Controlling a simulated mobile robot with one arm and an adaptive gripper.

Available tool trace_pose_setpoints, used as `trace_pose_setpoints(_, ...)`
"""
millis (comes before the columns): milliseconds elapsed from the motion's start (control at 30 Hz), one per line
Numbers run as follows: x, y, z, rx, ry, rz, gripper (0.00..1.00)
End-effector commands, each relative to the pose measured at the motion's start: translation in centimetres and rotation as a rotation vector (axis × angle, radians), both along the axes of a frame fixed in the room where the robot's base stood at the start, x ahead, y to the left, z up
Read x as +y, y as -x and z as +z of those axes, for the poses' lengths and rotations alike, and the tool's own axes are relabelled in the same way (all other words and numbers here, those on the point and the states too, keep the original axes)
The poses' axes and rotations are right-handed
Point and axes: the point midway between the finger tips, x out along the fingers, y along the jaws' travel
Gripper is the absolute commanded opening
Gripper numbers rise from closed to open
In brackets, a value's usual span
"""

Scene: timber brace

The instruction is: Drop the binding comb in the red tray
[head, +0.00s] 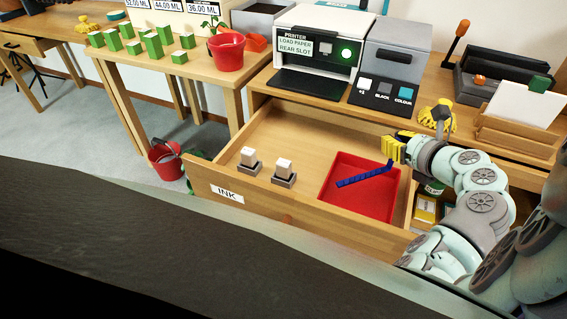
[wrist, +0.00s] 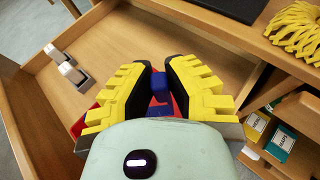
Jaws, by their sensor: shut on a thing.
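The blue binding comb (head: 362,177) appears over the red tray (head: 345,208) in the head view, slanting up to the right. Its right end is at my gripper (head: 393,149). The yellow fingers are shut on the comb, with a small gap showing between the tips in the wrist view (wrist: 160,76). There, part of the blue comb (wrist: 161,86) shows between the fingers. The red tray lies inside the open drawer at its right side. In the wrist view the fingers hide most of the tray. I cannot tell how high the comb is above the tray floor.
The open drawer (head: 228,194) is labelled INK. Two small white blocks in grey holders stand left of the tray, the nearer one (head: 284,167) closest. The printer (head: 315,52) stands behind. A yellow tufted thing (head: 437,116) lies on the desk near my gripper.

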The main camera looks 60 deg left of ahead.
Motion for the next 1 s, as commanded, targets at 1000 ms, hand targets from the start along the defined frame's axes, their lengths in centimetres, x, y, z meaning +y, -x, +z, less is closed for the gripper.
trace_pose_setpoints(1000, 0.1, 0.0, -7.1, -0.002, -0.003, 0.0, 0.19)
